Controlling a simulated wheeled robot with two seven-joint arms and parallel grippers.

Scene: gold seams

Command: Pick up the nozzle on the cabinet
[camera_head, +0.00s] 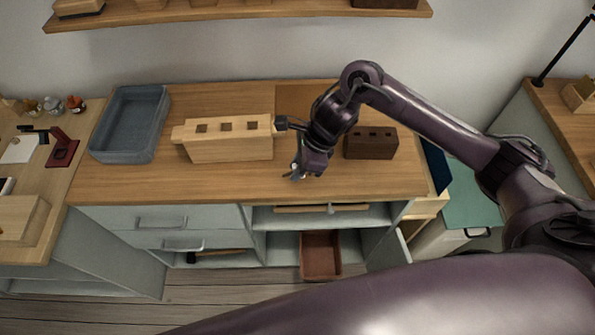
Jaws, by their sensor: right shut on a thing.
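My right gripper (298,172) is above the wooden top of the cabinet (220,185), between a pale wood block and a dark wood block, pointing down and to the left. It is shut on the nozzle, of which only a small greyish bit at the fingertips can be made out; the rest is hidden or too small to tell. I cannot tell whether the nozzle touches the cabinet top. My left gripper is not in view.
The pale block with square holes (228,150) stands left of the gripper, the dark holed block (371,143) right. A blue-grey tray (130,125) is at the back left. Below are drawers and an open compartment with a brown bin (320,257). The front-left cabinet top is clear.

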